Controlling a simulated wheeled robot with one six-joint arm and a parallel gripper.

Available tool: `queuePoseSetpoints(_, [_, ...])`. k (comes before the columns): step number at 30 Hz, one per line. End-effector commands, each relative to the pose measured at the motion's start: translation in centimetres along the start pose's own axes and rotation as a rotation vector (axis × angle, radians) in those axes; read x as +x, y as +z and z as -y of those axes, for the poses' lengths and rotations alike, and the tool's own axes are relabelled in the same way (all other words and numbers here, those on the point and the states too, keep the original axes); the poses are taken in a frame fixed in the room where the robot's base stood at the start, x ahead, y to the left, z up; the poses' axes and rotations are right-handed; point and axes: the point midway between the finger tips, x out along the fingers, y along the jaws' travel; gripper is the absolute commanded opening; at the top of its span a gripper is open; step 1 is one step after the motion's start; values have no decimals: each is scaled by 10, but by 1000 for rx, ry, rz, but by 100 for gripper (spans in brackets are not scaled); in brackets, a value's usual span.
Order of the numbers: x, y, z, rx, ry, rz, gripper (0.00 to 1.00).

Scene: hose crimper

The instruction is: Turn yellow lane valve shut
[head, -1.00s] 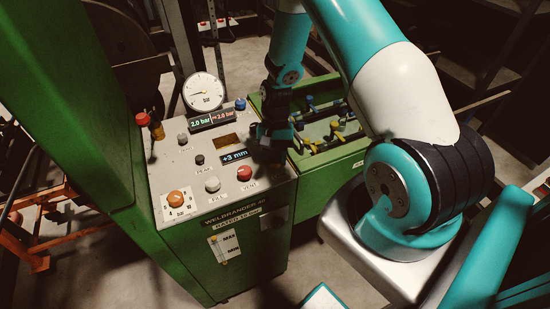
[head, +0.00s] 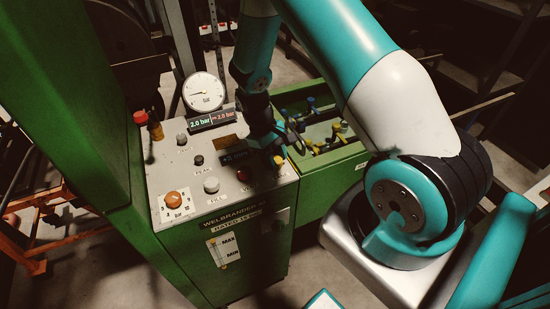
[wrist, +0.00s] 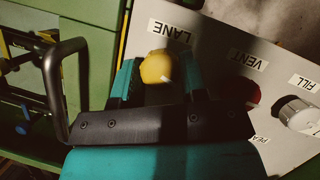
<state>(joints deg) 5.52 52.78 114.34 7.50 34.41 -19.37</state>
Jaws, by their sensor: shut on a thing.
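The yellow lane valve is a round yellow knob (wrist: 156,67) beside the LANE label in the wrist view. In the head view the yellow knob (head: 279,160) shows at the right edge of the control panel, just past my fingers. My gripper (wrist: 157,78) is shut on this knob, with one teal-padded finger on each side of it. In the head view my gripper (head: 268,143) reaches down over the panel's right part. The knob's lower part and any turn marking are hidden.
The red VENT knob (head: 243,175) and pale FILL knob (head: 211,185) stand close to the left. The panel also carries an orange knob (head: 173,200) and a gauge (head: 203,92). A green trough (head: 325,165) with blue and yellow fittings lies to the right.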

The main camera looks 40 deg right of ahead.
Motion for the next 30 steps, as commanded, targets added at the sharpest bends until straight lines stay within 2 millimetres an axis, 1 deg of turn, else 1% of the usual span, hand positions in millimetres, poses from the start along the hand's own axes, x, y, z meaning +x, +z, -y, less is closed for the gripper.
queuePoseSetpoints(6, [-1,-1,1,-150,63,-4,16])
queuePoseSetpoints(13, [-1,-1,2,-254,105,-4,16])
queuePoseSetpoints(19, [0,-1,2,-298,124,-5,16])
queuePoseSetpoints(30, [0,-1,2,-310,128,-5,16])
